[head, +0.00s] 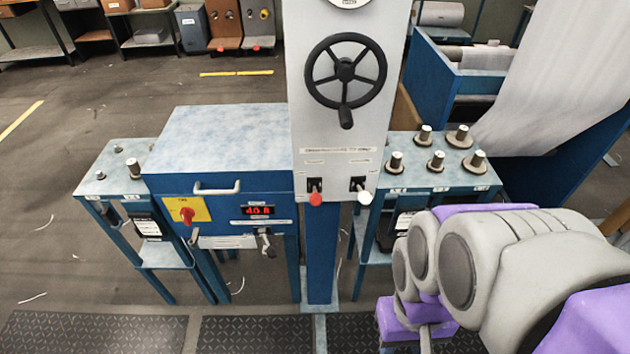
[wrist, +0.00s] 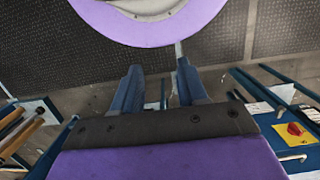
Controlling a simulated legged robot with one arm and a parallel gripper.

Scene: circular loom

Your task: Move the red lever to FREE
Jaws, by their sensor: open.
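The red lever (head: 315,197) is a small red-tipped handle on the lower front of the pale upright panel (head: 298,130), left of a similar white-tipped lever (head: 357,195). Label strips sit above and below the levers, but their words are too small to read. My gripper (wrist: 156,80) shows in the wrist view with its two fingers apart and nothing between them. In the head view my arm is at the lower right, apart from the panel. The red lever cannot be made out in the wrist view.
A black handwheel (head: 346,71) is above the levers. A blue cabinet (head: 218,150) with a red knob (head: 187,214) and a handle stands left. A side table (head: 445,178) with several metal-topped pegs stands right. Dark mats (head: 255,335) cover the floor in front.

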